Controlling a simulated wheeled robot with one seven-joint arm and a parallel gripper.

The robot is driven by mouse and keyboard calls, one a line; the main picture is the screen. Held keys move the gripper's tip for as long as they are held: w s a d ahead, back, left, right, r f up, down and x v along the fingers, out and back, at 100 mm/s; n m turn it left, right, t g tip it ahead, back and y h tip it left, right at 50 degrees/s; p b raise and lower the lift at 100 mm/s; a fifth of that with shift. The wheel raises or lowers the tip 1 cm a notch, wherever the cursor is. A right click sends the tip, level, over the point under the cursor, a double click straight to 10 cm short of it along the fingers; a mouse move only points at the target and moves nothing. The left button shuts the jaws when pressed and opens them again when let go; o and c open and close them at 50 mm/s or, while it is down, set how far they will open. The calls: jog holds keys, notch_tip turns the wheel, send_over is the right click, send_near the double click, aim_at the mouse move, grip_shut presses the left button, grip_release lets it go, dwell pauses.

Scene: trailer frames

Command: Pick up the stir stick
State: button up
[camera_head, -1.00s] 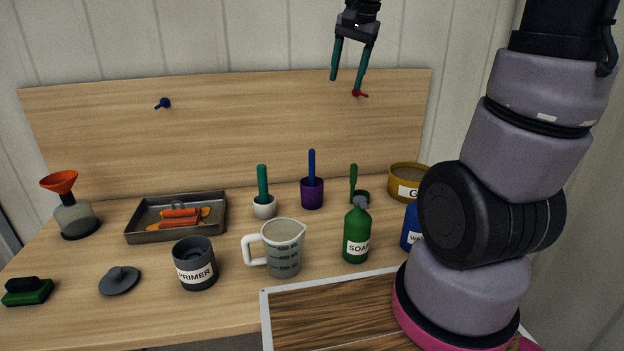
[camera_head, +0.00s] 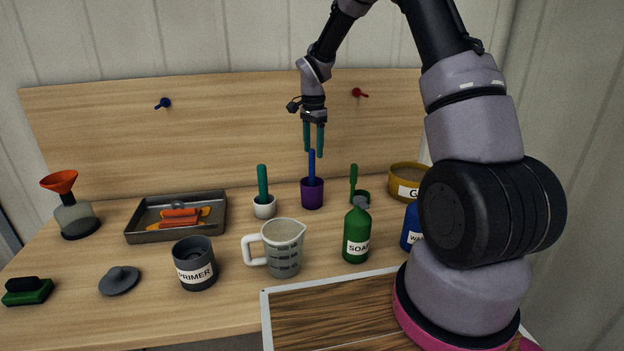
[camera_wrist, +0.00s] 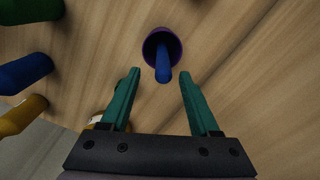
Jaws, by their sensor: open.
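A blue stick (camera_head: 312,166) stands upright in a purple cup (camera_head: 313,194) near the back of the workbench. In the wrist view the blue stick (camera_wrist: 163,72) and the purple cup (camera_wrist: 177,42) lie ahead of the fingers. A teal stick (camera_head: 262,182) stands in a white cup (camera_head: 264,208) just left of it. My gripper (camera_head: 313,153) is open and empty, pointing down over the purple cup. In the wrist view the stick's top appears between the teal fingertips (camera_wrist: 159,74), with gaps on both sides. Its exact height against the tips is unclear.
A measuring jug (camera_head: 284,250), a green soap bottle (camera_head: 356,235) and a primer pot (camera_head: 195,266) stand in front. A metal tray (camera_head: 140,236) lies left. A yellow tub (camera_head: 405,172) stands right. A wooden backboard (camera_head: 230,130) rises behind.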

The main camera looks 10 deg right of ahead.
aim_at(312, 167)
notch_tip(312, 167, down, 7)
jog(key=shift+w+a+f, duration=0.1)
jog(key=shift+w+a, duration=0.05)
grip_shut()
dwell(0.4)
